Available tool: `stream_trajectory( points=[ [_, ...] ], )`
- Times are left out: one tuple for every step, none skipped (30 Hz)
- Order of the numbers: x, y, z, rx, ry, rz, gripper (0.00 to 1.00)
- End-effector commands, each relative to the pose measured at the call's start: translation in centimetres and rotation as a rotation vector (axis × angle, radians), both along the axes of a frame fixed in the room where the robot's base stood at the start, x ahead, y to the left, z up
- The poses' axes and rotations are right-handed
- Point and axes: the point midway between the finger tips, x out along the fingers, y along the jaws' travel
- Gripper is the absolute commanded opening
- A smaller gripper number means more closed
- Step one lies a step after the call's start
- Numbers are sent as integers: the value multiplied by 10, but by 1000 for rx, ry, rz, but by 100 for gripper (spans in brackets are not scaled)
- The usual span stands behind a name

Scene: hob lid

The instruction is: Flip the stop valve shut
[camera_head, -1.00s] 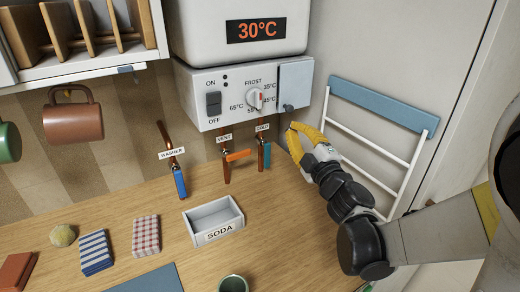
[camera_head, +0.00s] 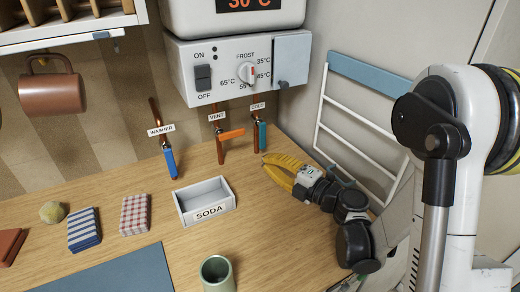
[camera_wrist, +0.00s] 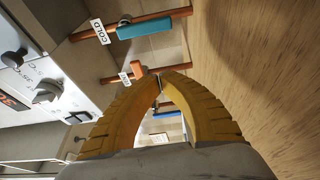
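Three labelled pipe valves stand at the wall. The WASHER valve has a blue handle (camera_head: 170,162) pointing down along its pipe. The VENT valve has an orange handle (camera_head: 231,134) turned across its pipe. The COLD valve has a teal handle (camera_head: 263,136) lying along its pipe. No label reads "stop valve". My gripper (camera_head: 266,160) has yellow fingers, low and just in front of the COLD pipe, apart from its handle. In the wrist view, its fingertips (camera_wrist: 163,77) meet with nothing between them; the teal handle (camera_wrist: 145,29) and orange handle (camera_wrist: 138,70) lie beyond.
The heater panel (camera_head: 235,68) with a switch and dial is above the valves. A SODA tray (camera_head: 206,215) and a green cup (camera_head: 216,277) stand on the wooden counter (camera_head: 290,245). A white rack with a blue top bar (camera_head: 365,84) is at the right wall.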

Motion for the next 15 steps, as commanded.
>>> stream_trajectory(
  points=[
    [3, 3, 1, 0, 0, 2, 0],
    [5, 6, 2, 0, 0, 3, 0],
    [9, 9, 3, 0, 0, 2, 0],
    [13, 13, 3, 0, 0, 3, 0],
    [17, 17, 3, 0, 0, 4, 0],
    [23, 22, 4, 0, 0, 3, 0],
    [28, 26, 5, 1, -1, 4, 0],
    [32, 31, 5, 1, -1, 4, 0],
    [39, 37, 6, 1, -1, 3, 0],
    [44, 41, 6, 1, -1, 4, 0],
    [49, 45, 7, 1, -1, 3, 0],
    [55, 51, 6, 1, 0, 3, 0],
    [60, 56, 5, 1, 0, 3, 0],
    [65, 59, 4, 1, 0, 2, 0],
    [71, 65, 3, 1, 0, 3, 0]
  ],
)
